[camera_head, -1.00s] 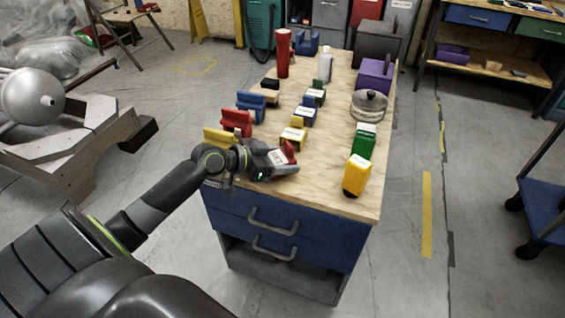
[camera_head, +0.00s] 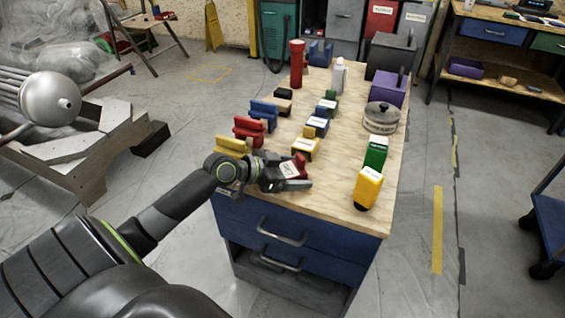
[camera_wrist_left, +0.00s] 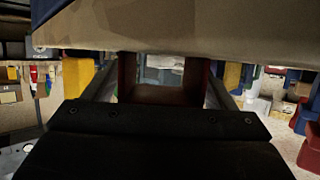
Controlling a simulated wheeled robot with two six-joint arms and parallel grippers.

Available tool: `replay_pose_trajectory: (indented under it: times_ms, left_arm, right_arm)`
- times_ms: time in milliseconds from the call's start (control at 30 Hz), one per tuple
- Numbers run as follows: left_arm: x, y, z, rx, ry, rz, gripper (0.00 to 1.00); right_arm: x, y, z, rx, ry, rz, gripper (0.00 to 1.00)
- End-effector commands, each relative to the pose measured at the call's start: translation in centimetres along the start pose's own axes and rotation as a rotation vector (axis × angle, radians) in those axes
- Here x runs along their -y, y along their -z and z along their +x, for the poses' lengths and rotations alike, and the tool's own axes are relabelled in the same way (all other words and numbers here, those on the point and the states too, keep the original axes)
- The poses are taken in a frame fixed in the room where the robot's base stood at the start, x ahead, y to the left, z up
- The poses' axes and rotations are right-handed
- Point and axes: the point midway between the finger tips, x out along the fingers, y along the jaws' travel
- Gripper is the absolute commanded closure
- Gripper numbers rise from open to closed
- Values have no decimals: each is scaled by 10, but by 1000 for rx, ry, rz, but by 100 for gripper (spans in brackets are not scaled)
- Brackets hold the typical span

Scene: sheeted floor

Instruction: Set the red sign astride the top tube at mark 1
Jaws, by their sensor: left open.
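The red sign (camera_head: 301,160) with a white label is at the near left end of the wooden bench top. My left gripper (camera_head: 297,172) reaches it from the left, low over the bench edge, and partly hides it. In the left wrist view, the dark red sign (camera_wrist_left: 165,95) lies between the two spread fingers of the left gripper (camera_wrist_left: 160,88). I cannot tell whether the fingers touch it. Grey tubes (camera_head: 22,88) run behind a large silver ball (camera_head: 53,97) at the far left; no mark 1 is readable. My right gripper is not in view.
A blue cart (camera_head: 550,205) stands at the right.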

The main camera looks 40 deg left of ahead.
Motion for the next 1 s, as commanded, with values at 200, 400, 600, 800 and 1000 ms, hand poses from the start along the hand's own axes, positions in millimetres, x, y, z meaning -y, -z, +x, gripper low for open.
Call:
replay_pose_trajectory:
  times_ms: [200, 400, 600, 800, 1000]
  left_arm:
    - [1, 0, -19, 5, 3, 4, 22]
    - [1, 0, -50, 6, 2, 4, 22]
    - [1, 0, -78, 5, 0, 4, 22]
    - [0, 0, -101, 5, -2, 3, 22]
    - [0, 1, -115, 2, -1, 1, 22]
  right_arm:
    - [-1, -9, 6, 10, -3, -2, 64]
    - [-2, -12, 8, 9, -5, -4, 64]
    - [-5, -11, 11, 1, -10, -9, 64]
    - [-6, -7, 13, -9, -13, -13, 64]
    - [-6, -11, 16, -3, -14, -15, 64]
